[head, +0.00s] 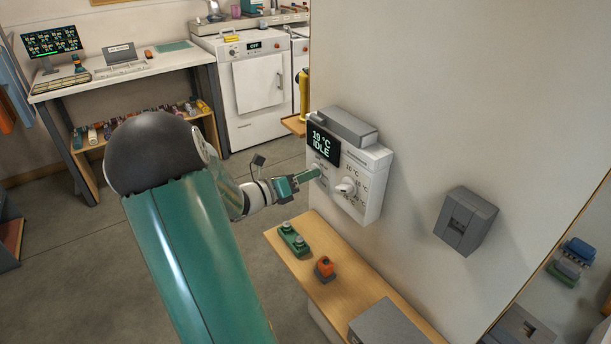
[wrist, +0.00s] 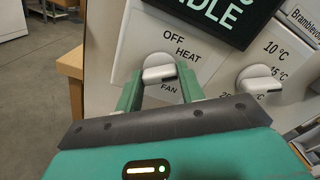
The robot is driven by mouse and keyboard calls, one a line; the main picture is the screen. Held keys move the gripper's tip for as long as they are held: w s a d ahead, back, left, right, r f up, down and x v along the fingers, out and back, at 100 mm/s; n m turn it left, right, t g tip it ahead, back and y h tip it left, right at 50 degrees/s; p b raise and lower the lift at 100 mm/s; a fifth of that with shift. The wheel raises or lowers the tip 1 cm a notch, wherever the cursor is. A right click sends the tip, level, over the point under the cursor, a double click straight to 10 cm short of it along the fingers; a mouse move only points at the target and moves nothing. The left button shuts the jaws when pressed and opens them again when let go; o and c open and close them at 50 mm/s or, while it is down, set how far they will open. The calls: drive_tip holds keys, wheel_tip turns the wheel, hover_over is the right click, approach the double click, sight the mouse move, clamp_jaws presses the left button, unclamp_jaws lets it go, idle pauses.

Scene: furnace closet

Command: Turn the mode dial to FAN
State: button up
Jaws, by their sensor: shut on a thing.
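The white thermostat box (head: 372,170) is on the wall, and its display reads 19 °C IDLE. Its mode dial (wrist: 158,67) is a white knob with OFF, HEAT and FAN printed around it. In the wrist view, my gripper (wrist: 160,75) has one green finger on each side of this knob and is shut on it. A dark mark shows at the knob's lower right, close to the FAN label (wrist: 168,88). In the head view, my gripper (head: 312,175) reaches the left part of the box and largely hides the mode dial.
A second white dial (wrist: 258,78) with temperature marks is right of the mode dial. A grey box (head: 348,125) sits on top of the thermostat. Below is a wooden shelf (head: 290,262) with a green two-knob block and an orange-topped piece. Another grey box (head: 466,220) is on the wall to the right.

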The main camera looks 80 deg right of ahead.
drive_tip(key=shift+m, duration=7.9)
drive_tip(key=o, duration=1)
drive_tip(key=v, duration=1.4)
